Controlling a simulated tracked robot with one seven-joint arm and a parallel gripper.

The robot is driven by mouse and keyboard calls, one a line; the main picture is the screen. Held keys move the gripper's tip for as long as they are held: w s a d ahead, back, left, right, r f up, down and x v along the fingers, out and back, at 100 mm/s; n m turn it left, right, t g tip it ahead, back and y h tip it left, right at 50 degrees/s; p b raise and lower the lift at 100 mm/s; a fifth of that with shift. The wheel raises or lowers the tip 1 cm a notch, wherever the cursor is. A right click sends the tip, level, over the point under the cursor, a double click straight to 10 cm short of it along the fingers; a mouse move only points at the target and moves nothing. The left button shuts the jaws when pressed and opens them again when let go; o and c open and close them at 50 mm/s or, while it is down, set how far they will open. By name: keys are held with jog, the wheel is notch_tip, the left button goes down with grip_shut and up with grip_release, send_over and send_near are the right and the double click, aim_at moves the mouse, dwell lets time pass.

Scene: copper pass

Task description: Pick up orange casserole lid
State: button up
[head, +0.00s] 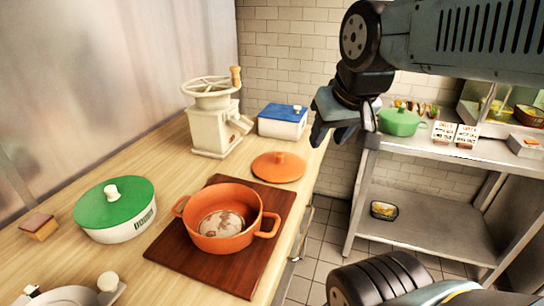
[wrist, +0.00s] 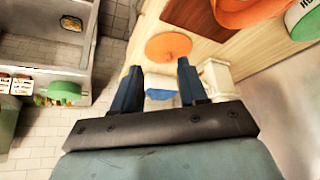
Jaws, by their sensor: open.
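The orange casserole lid (head: 278,167) lies flat on the wooden counter, behind and right of the orange pot, with a small knob on top. In the wrist view the lid (wrist: 168,47) shows just beyond the fingertips. The orange casserole pot (head: 222,217) stands uncovered on a dark cutting board (head: 262,262), with something pale and brown-patched inside. My gripper (head: 328,128) is above and to the right of the lid, near the counter's edge, apart from it. In the wrist view my gripper (wrist: 159,70) has its two fingers spread with nothing between them.
A cream grinder (head: 210,132) and a blue-lidded white box (head: 283,121) stand behind the lid. A green-lidded white pot (head: 117,215) is at left. A steel shelf (head: 420,215) with a green pot (head: 400,121) stands across a tiled floor gap.

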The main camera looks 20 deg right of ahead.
jog(key=shift+w+a, duration=0.1)
jog(key=shift+w, duration=0.05)
jog(key=shift+o, duration=1.4)
jog(key=shift+w+r, duration=0.1)
jog(key=shift+w, duration=0.05)
jog(key=o, duration=0.7)
jog(key=shift+m+g, duration=0.3)
jog(key=shift+g, duration=0.5)
jog(key=w, duration=0.7)
jog(key=shift+w+a+r, duration=0.1)
jog(key=shift+a+r, duration=0.2)
jog(key=shift+a, duration=0.05)
jog(key=shift+o, duration=0.5)
jog(key=shift+m+g, duration=0.3)
jog(key=shift+g, duration=0.2)
jog(key=w, duration=0.3)
jog(key=w+f, duration=0.1)
jog(key=w, duration=0.1)
jog(key=shift+w, duration=0.25)
jog(key=m+g, duration=0.1)
jog(key=g, duration=0.2)
send_over(279, 154)
notch_tip(279, 154, down, 9)
jog(key=f, duration=0.8)
jog(key=shift+a+f, duration=0.1)
jog(key=shift+a, duration=0.1)
jog(key=shift+d+f, duration=0.15)
jog(key=shift+f, duration=1.2)
jog(key=shift+d+f, duration=0.1)
jog(key=shift+f, duration=1.2)
